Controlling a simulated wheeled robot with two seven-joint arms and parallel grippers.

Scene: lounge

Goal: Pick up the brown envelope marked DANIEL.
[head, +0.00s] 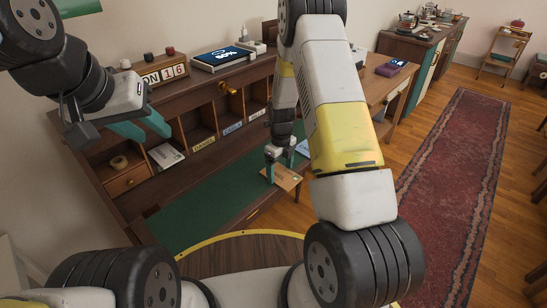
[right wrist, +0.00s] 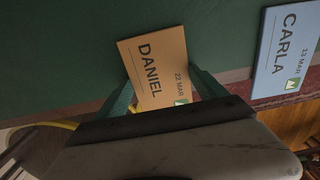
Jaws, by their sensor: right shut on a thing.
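The brown envelope marked DANIEL (right wrist: 155,62) is between the teal fingers of my right gripper (right wrist: 165,92) in the right wrist view. Its text, with "22 MAR" and a green stamp, faces the camera. In the head view the brown envelope (head: 287,179) is at the front edge of the green desk top, with my right gripper (head: 282,160) shut on it. I cannot tell whether it touches the desk. My left gripper (head: 142,128) is open and empty, in front of the left pigeonholes.
A light blue envelope marked CARLA (right wrist: 286,50) lies to the right of the brown one. The wooden desk has labelled pigeonholes (head: 201,122); one holds a white envelope (head: 166,156). The green desk top (head: 215,195) is clear on the left. A red rug (head: 455,170) lies at right.

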